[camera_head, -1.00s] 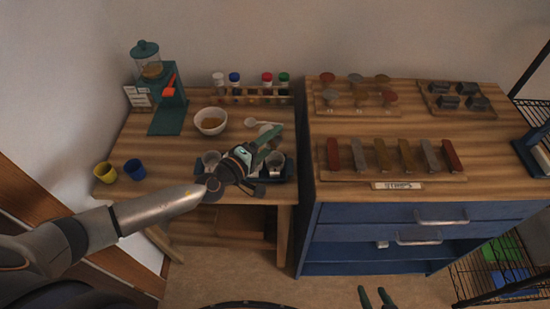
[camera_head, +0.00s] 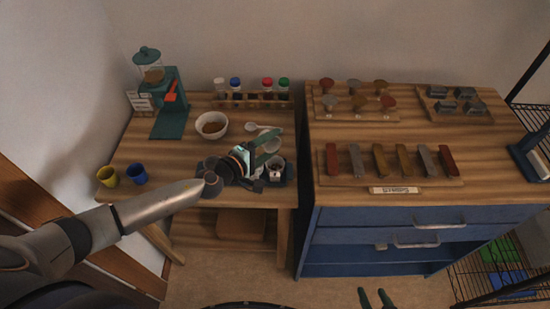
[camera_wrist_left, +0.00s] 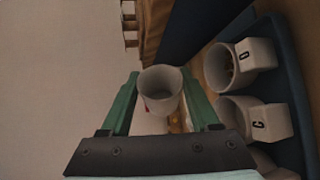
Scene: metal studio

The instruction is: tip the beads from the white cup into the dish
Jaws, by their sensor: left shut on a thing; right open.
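My left gripper (camera_head: 270,146) is shut on a white cup (camera_wrist_left: 160,82) above the dark blue tray. In the left wrist view the cup sits between the green fingers, its open mouth showing and a small red mark on its side. I cannot make out beads inside it. My right gripper (camera_head: 375,298) is open and empty at the bottom edge.
The blue tray (camera_wrist_left: 291,93) holds white cups, two marked D (camera_wrist_left: 240,62) and C (camera_wrist_left: 255,122). A white spoon (camera_head: 252,126), bottle rack (camera_head: 252,101), teal dispenser (camera_head: 170,95), yellow cup (camera_head: 107,176) and blue cup (camera_head: 136,172) share the table.

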